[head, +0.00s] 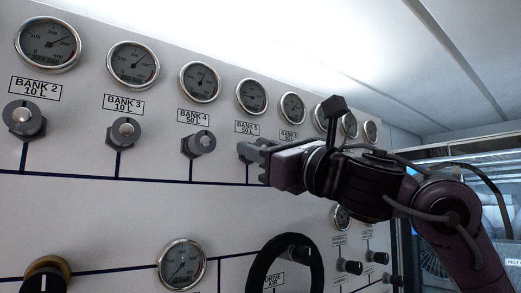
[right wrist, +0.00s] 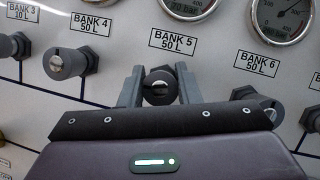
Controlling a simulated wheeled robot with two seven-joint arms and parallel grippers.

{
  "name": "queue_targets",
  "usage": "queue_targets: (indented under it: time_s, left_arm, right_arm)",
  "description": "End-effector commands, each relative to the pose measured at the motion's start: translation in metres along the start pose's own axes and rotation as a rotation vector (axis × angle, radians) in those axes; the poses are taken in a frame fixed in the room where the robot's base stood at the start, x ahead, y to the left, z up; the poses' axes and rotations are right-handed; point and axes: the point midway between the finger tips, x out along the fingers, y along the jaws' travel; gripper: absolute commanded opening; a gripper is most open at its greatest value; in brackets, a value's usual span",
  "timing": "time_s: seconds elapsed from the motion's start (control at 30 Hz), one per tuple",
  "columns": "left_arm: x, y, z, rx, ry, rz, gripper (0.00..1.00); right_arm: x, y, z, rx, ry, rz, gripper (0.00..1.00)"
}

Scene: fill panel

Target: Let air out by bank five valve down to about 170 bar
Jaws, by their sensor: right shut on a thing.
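The bank five valve knob (right wrist: 160,86) is a dark grey round knob below the "BANK 5 50 L" label (right wrist: 173,42) in the right wrist view. My right gripper (right wrist: 160,90) is shut on it, one finger on each side. In the head view my right gripper (head: 254,153) covers most of this knob. The bank 5 gauge (head: 251,96) is above the label in the head view; its needle is too small to read. In the right wrist view only the lower part of that gauge (right wrist: 190,6) shows. My left gripper is not in view.
The bank 4 knob (head: 198,144) is just left of my right gripper, and the bank 6 knob (right wrist: 262,106) is close on its right. A large black handwheel (head: 262,265) stands out from the panel below. Several more gauges line the panel's top.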

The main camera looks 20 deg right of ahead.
Motion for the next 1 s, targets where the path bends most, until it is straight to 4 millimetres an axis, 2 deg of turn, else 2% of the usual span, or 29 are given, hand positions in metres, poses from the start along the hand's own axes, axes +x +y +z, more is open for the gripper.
queue_targets:
  time_s: [0.43,1.0]
  left_arm:
    - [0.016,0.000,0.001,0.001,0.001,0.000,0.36]
    - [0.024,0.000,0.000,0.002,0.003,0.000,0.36]
  right_arm:
    - [-0.001,-0.001,0.001,0.325,-0.022,-0.141,0.07]
    - [-0.001,-0.002,0.001,0.822,-0.049,-0.356,0.07]
